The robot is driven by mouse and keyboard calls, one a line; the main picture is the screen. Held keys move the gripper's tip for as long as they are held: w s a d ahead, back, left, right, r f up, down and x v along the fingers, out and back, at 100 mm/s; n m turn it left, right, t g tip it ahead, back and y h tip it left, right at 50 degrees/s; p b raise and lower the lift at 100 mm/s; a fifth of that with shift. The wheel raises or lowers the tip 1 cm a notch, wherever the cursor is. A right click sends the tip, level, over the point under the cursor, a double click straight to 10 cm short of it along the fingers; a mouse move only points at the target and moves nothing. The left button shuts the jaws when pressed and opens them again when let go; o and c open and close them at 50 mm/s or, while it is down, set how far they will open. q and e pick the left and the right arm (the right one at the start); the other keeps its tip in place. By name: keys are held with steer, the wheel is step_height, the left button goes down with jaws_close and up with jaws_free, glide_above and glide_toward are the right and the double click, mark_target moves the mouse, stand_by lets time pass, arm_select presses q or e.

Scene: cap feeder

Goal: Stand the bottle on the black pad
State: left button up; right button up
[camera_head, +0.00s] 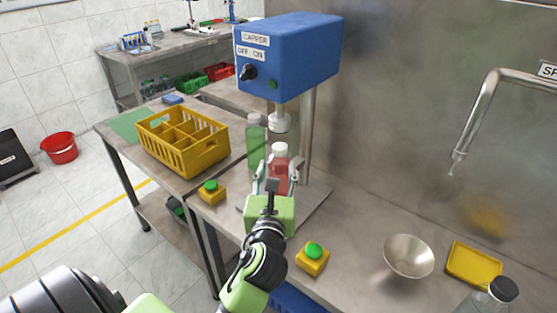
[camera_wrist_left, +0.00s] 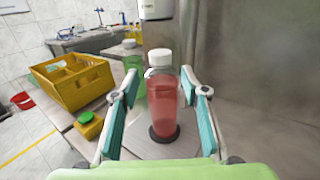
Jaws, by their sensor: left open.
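The bottle (camera_wrist_left: 162,103) holds red liquid and has a white cap. It is upright, and its base appears to rest on the round black pad (camera_wrist_left: 154,138) on the capper's metal plate. In the head view the bottle (camera_head: 279,167) is below the capper head, and its lower part and the pad are hidden by my gripper. My left gripper (camera_head: 274,185) is open, with one finger on each side of the bottle. In the left wrist view gaps show between the bottle and both teal finger pads. My right gripper is not in view.
The blue capper (camera_head: 300,55) overhangs the bottle. A green bottle (camera_head: 256,145) stands just behind and left. Yellow button boxes (camera_head: 211,192) (camera_head: 312,260) flank my arm. A yellow crate (camera_head: 185,145) stands left; a metal bowl (camera_head: 408,257) and yellow tray (camera_head: 474,264) are right.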

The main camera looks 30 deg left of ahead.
arm_select(q)
steer(key=shift+v, duration=1.6)
